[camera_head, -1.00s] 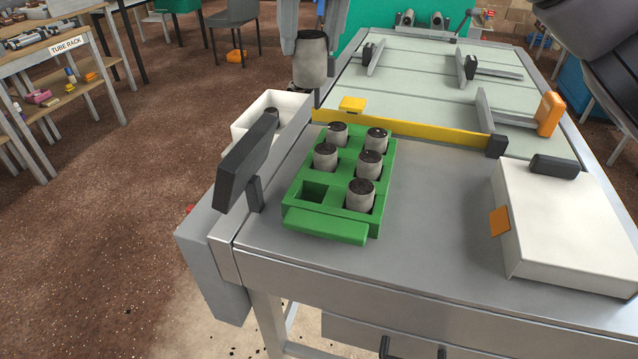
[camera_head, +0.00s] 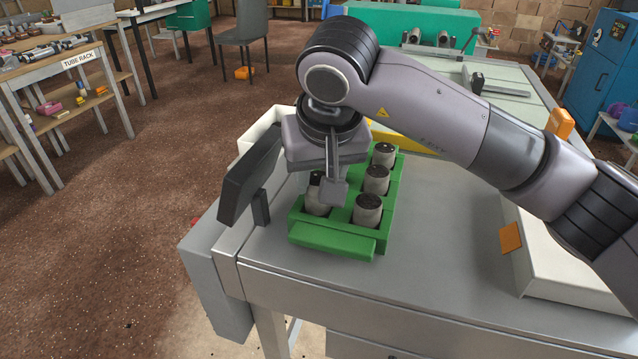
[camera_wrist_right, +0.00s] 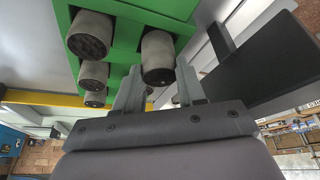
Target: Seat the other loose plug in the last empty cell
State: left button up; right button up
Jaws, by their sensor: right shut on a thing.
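The green tray (camera_head: 333,240) with cells stands near the table's left edge. My right gripper (camera_head: 324,188) points down over its near left cell and is shut on a grey plug (camera_head: 316,200). The plug is upright at that cell; how deep it sits I cannot tell. In the right wrist view the plug (camera_wrist_right: 158,57) is between the two fingers (camera_wrist_right: 158,92). Three grey plugs (camera_head: 367,210) (camera_head: 376,180) (camera_head: 384,153) stand in the tray's right column. The rest of the left column is hidden behind my gripper. My left gripper is out of view.
A dark upright plate (camera_head: 248,178) stands close left of the tray, with a white bin (camera_head: 262,128) behind it. A yellow bar (camera_head: 408,138) runs behind the tray. A white box (camera_head: 540,255) lies to the right. The metal tabletop between is clear.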

notch_tip(320, 180, down, 2)
jog(key=shift+f, duration=0.25)
jog(key=o, duration=1)
jog(key=shift+r, duration=0.1)
jog(key=shift+o, duration=0.2)
jog(key=shift+r, duration=0.1)
